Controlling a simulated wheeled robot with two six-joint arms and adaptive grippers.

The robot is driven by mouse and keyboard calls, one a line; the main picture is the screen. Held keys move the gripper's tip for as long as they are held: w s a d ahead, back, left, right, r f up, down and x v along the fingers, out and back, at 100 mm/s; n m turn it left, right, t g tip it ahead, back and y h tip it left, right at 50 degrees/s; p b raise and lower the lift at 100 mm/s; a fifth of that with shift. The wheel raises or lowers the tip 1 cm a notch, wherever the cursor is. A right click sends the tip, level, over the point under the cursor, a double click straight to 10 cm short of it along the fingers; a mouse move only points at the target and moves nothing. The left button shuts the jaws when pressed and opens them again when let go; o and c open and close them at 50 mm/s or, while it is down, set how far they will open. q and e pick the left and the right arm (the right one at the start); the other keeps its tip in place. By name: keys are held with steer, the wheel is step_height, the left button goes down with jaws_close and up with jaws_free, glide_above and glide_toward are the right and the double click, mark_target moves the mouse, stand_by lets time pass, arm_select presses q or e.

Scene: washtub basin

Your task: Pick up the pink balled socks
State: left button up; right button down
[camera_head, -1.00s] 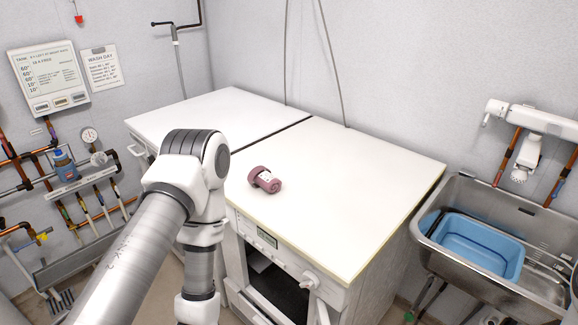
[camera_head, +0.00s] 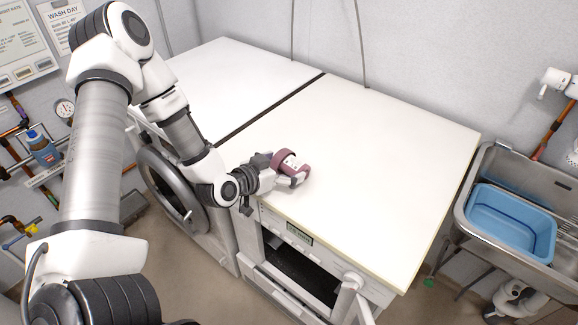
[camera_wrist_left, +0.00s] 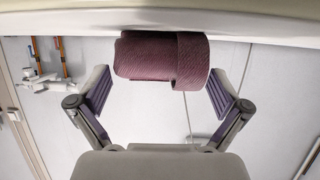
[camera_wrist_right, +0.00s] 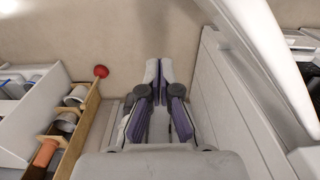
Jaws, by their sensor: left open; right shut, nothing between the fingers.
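The pink balled socks (camera_head: 284,156), a dusky pink roll with a pale patch, sit near the front edge of the white worktop (camera_head: 350,170). My left gripper (camera_head: 281,171) has reached them from the front left and is open. In the left wrist view the socks (camera_wrist_left: 160,58) lie between the two spread fingers (camera_wrist_left: 158,78), with a visible gap on each side. The fingers partly cover the socks in the head view. My right gripper (camera_wrist_right: 159,68) is shut and empty, low beside a pale panelled side, and shows only in its own wrist view.
A steel sink (camera_head: 478,205) with a blue basin (camera_head: 510,222) stands at the right. An open round washer door (camera_head: 170,190) is below my left arm. A wooden rack (camera_wrist_right: 75,125) is left of my right gripper. The worktop around the socks is clear.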

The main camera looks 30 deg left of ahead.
mark_target(291, 165)
arm_select(q)
steer(key=x, duration=0.3)
steer(key=shift+w+f, duration=0.15)
steer(key=shift+f, duration=0.1)
steer(key=shift+r, duration=0.15)
steer(key=shift+s+r, duration=0.1)
steer(key=shift+s, duration=0.25)
steer(key=c, duration=0.8)
